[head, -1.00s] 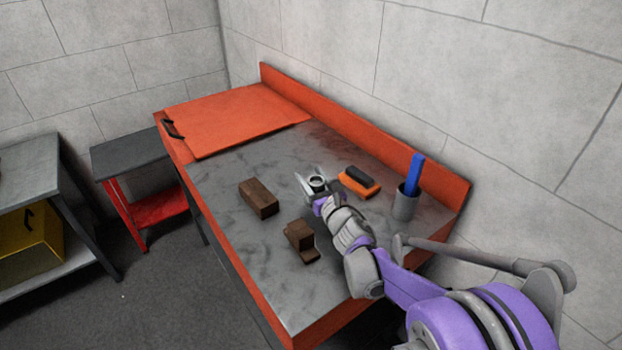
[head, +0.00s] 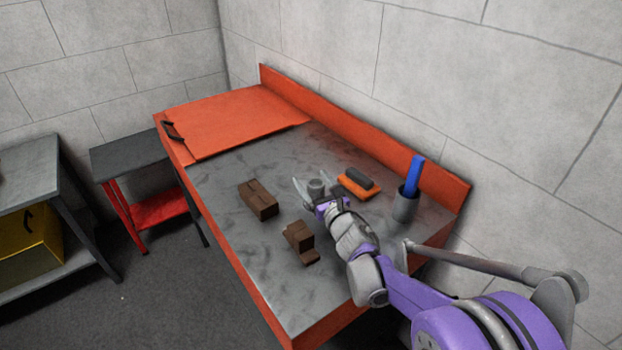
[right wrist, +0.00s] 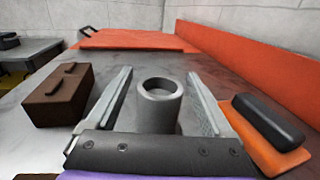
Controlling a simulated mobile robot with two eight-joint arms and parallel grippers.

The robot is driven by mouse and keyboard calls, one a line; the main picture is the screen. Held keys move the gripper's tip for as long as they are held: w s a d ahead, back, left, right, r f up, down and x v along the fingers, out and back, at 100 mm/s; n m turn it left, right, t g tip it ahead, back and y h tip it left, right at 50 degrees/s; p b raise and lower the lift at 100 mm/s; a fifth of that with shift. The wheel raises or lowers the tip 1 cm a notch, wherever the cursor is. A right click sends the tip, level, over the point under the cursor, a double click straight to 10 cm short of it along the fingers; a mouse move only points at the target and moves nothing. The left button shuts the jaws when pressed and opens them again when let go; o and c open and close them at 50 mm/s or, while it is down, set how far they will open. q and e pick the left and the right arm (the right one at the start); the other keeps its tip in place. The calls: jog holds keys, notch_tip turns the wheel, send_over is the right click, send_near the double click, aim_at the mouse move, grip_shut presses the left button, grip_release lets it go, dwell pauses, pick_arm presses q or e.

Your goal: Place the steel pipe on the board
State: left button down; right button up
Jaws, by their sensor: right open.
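The steel pipe (head: 316,187) is a short grey hollow cylinder standing upright on the grey worktop. In the right wrist view the pipe (right wrist: 159,105) stands between the two fingers of my right gripper (right wrist: 160,92), with a gap on each side. My right gripper (head: 316,190) is open around it, low over the worktop. The board is probably the flat orange panel (head: 235,120) with a black handle at the far left end of the bench; it also shows in the right wrist view (right wrist: 130,40). My left gripper is not in view.
A brown block (head: 258,199) and a stepped brown block (head: 300,242) lie left of the gripper. An orange-and-black brush-like item (head: 358,184) lies close on its right. A grey cup (head: 405,205) holds a blue bar. An orange backboard (head: 360,135) runs along the wall.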

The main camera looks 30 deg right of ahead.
jog(key=s, duration=1)
jog(key=shift+s+a, duration=0.3)
jog(key=shift+a, duration=0.05)
jog(key=shift+p, duration=0.3)
